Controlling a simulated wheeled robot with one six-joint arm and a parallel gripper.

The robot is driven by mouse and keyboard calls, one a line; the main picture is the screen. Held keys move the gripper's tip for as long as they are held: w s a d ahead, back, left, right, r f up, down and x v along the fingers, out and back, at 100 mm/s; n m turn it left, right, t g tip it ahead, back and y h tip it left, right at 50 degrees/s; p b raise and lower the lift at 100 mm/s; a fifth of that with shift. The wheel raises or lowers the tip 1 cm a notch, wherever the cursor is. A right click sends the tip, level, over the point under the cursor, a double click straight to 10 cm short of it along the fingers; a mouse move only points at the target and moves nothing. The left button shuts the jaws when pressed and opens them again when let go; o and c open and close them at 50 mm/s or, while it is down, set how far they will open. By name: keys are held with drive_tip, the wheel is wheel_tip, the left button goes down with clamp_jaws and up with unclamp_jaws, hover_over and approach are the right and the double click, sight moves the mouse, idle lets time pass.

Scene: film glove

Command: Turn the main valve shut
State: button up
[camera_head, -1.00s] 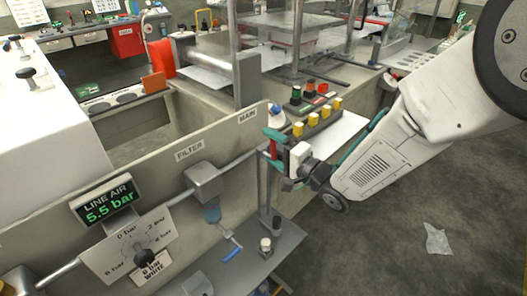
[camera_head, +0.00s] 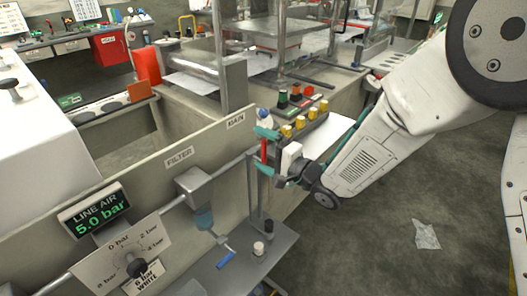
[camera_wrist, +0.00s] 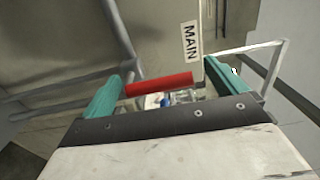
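The main valve's red handle (camera_head: 264,151) shows below and right of the MAIN label (camera_head: 236,121), in front of the panel. In the wrist view, the red handle (camera_wrist: 158,84) lies crosswise between my gripper's teal fingers (camera_wrist: 162,92). The left finger is close to or touching one end of the handle; a small gap shows at the right finger. My gripper (camera_head: 272,157) is open, its fingers wide apart around the handle. The valve body behind the handle is mostly hidden. The line air display (camera_head: 95,213) reads 5.0 bar.
The filter (camera_head: 200,202) hangs on the pipe left of the valve, with a blue-handled lever (camera_head: 226,259) below it. A pressure dial plate (camera_head: 122,262) is at lower left. Crumpled film (camera_head: 426,235) lies on the open floor.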

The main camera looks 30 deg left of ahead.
drive_tip(key=v, duration=0.8)
idle(0.4)
